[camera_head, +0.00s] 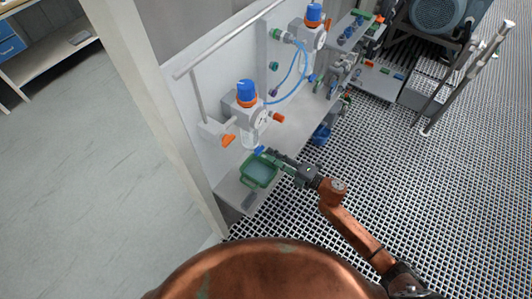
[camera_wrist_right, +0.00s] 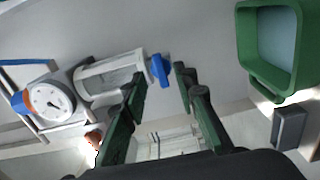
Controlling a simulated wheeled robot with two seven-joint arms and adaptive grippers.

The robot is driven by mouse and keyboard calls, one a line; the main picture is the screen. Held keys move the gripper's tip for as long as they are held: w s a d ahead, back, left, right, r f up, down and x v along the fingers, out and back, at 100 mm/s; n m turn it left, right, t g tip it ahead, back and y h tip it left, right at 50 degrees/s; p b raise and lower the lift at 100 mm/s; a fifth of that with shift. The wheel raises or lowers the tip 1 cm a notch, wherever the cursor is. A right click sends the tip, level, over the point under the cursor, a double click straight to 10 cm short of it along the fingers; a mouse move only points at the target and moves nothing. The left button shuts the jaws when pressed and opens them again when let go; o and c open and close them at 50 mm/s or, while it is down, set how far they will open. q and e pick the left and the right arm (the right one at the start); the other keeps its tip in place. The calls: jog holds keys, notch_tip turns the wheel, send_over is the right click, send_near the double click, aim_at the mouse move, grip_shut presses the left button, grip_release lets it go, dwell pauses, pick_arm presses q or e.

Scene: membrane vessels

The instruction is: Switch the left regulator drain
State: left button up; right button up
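The left regulator (camera_head: 244,98) has a blue top knob, a round gauge and a clear bowl (camera_head: 248,135) below. Its blue drain (camera_head: 259,149) sits at the bowl's lower end. In the right wrist view the blue drain (camera_wrist_right: 159,70) shows at the end of the bowl (camera_wrist_right: 108,76), with the gauge (camera_wrist_right: 47,108) to the left. My right gripper (camera_head: 268,155) is close to the drain. In the right wrist view its dark green fingers (camera_wrist_right: 160,80) are apart, with the drain between or just beyond the tips; contact cannot be told. My left gripper is not in view.
A green tray (camera_head: 244,178) stands on the shelf just below the drain, close to my right gripper. Orange handles flank the left regulator. A second regulator (camera_head: 309,34) with blue hose (camera_head: 304,66) is farther back. A grey block (camera_head: 249,200) lies by the shelf's front edge.

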jog(key=v, duration=0.8)
jog(key=shift+d, duration=0.15)
jog(key=shift+s, duration=0.15)
jog(key=w+d+f+m+t+h, duration=0.1)
jog(key=d+f+m+h, duration=0.35)
jog(key=d+f, duration=0.4)
jog(key=w+d+f+m+t+h, duration=0.1)
jog(key=d+f+m+h, duration=0.35)
jog(key=f, duration=0.75)
jog(key=s+d+f+m+g+h, duration=0.15)
jog(key=s+d+f+m, duration=0.3)
jog(key=f, duration=0.55)
jog(key=s+d+f+m+g+h, duration=0.1)
jog(key=s+d+f+m+h, duration=0.1)
jog(key=s+d+f+m, duration=0.5)
jog(key=s+d+f+m+g+h, duration=0.25)
jog(key=s+f+g, duration=0.25)
jog(key=s+f, duration=1.3)
jog(key=s+a+f+m+g, duration=0.2)
jog(key=s, duration=1)
jog(key=s+a+f+m+g, duration=0.2)
jog(key=s+f, duration=0.1)
jog(key=s, duration=0.9)
